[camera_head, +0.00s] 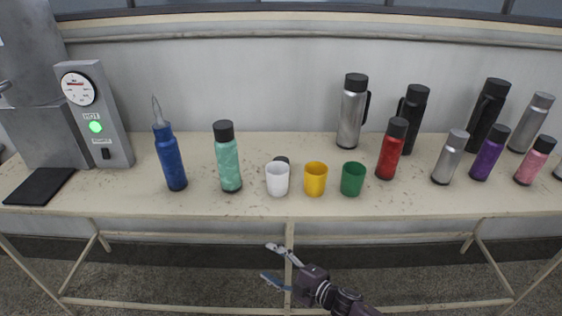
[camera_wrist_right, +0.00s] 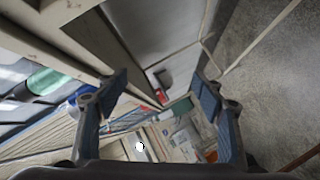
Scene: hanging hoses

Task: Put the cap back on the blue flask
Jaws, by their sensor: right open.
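The blue flask (camera_head: 171,162) stands upright on the table, left of the teal flask. Its top shows no black cap, and a pale, pointed wisp like steam rises from it. A small dark round thing (camera_head: 283,159), possibly the cap, lies behind the white cup and is partly hidden by it. My right gripper (camera_head: 272,263) is open and empty, in front of and below the table's front edge, far from the flask. Its spread fingers also show in the right wrist view (camera_wrist_right: 160,80). My left gripper is not in view.
A teal flask (camera_head: 228,161), white cup (camera_head: 277,181), yellow cup (camera_head: 315,181) and green cup (camera_head: 352,181) stand along the table (camera_head: 250,205). Several capped flasks crowd the right. A grey machine (camera_head: 110,130) with a green light stands left. The front strip is clear.

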